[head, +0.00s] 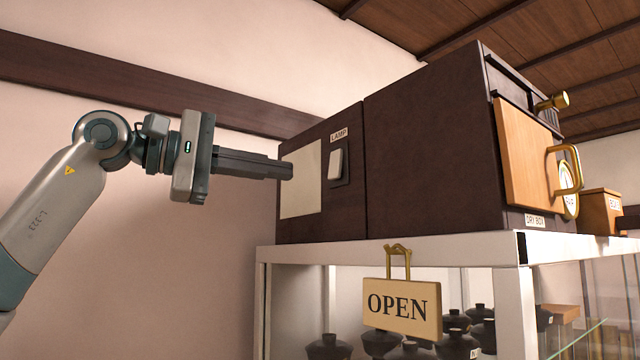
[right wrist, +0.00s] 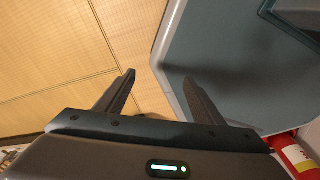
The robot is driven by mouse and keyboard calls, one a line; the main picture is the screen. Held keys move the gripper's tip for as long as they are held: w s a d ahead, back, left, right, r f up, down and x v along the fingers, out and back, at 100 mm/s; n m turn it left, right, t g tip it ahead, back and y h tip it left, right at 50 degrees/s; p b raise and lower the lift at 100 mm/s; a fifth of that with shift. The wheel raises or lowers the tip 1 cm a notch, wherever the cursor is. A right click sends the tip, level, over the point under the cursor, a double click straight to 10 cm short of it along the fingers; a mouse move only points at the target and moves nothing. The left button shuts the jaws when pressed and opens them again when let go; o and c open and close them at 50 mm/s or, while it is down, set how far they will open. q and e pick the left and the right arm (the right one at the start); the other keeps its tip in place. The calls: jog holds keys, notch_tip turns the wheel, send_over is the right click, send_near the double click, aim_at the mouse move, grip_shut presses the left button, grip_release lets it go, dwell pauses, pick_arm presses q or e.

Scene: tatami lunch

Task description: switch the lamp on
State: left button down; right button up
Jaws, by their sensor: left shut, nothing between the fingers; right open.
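The lamp box (head: 350,215) is a dark brown cabinet face with a pale square panel (head: 301,180) and a white rocker switch (head: 335,164) under a "LAMP" label (head: 339,134). The pale panel looks unlit, though I cannot be sure. My left gripper (head: 290,171) comes in from the left, shut and empty. Its fingertips are in front of the pale panel, left of the switch and apart from it; whether they touch the panel I cannot tell. My right gripper (right wrist: 158,88) shows only in the right wrist view, open and empty.
A dark box with a wooden door (head: 525,150) and brass handle stands right of the lamp box. Below is a white-framed glass case (head: 400,249) holding black lidded bowls, with an OPEN sign (head: 402,307) hanging in front. A red object (right wrist: 293,155) lies near my right gripper, over tatami (right wrist: 60,60).

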pick_arm(q)
jog(key=s+a+r+t+y, duration=0.1)
jog(key=s+a+r+y, duration=0.1)
jog(key=a+r, duration=0.2)
jog(key=shift+a+t+y, duration=0.25)
jog(key=shift+t+y, duration=0.05)
jog(key=shift+t, duration=0.1)
pick_arm(e)
jog(key=s, duration=0.1)
jog(key=s+f, duration=0.1)
jog(key=shift+s+d, duration=0.25)
jog(key=shift+s, duration=0.1)
pick_arm(q)
jog(key=shift+w+d, duration=0.1)
jog(key=shift+d, duration=0.05)
jog(key=p, duration=0.6)
send_near(332, 172)
jog(key=x, duration=0.4)
jog(key=shift+w+d, duration=0.2)
jog(key=shift+d, duration=0.05)
jog(key=shift+p+x, duration=0.3)
jog(key=shift+x, duration=0.6)
jog(key=shift+f, duration=0.1)
pick_arm(e)
notch_tip(332, 172, up, 6)
jog(key=shift+r, duration=0.25)
